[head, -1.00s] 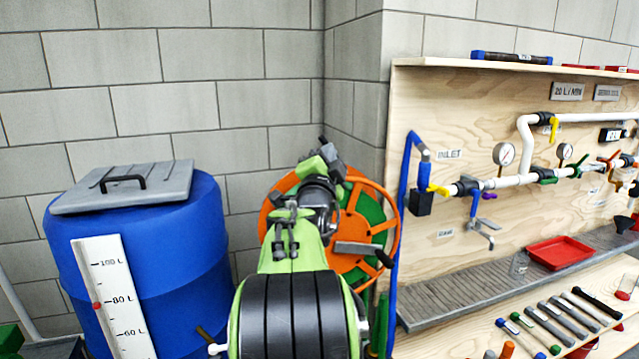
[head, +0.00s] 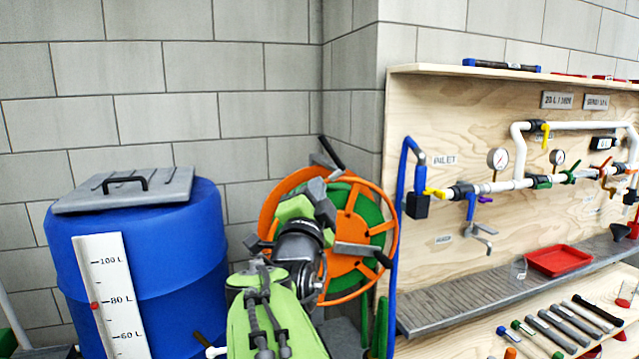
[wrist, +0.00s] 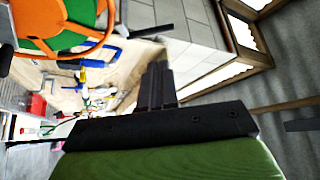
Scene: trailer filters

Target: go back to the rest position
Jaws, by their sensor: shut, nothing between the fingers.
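My gripper shows in the wrist view with its black fingers (wrist: 158,84) together and nothing between them. The fingers point toward the room's wall corner and touch nothing that I can see. In the head view my green and black arm (head: 270,315) reaches up from the bottom middle, in front of the hose reel. My fingertips are hard to make out there against the reel.
An orange and green hose reel (head: 365,222) stands behind my arm. A blue barrel (head: 190,250) with a grey lid (head: 125,190) is at the left. A plywood pipe panel (head: 420,290) and a bench with a red tray (head: 560,260) and several tools fill the right.

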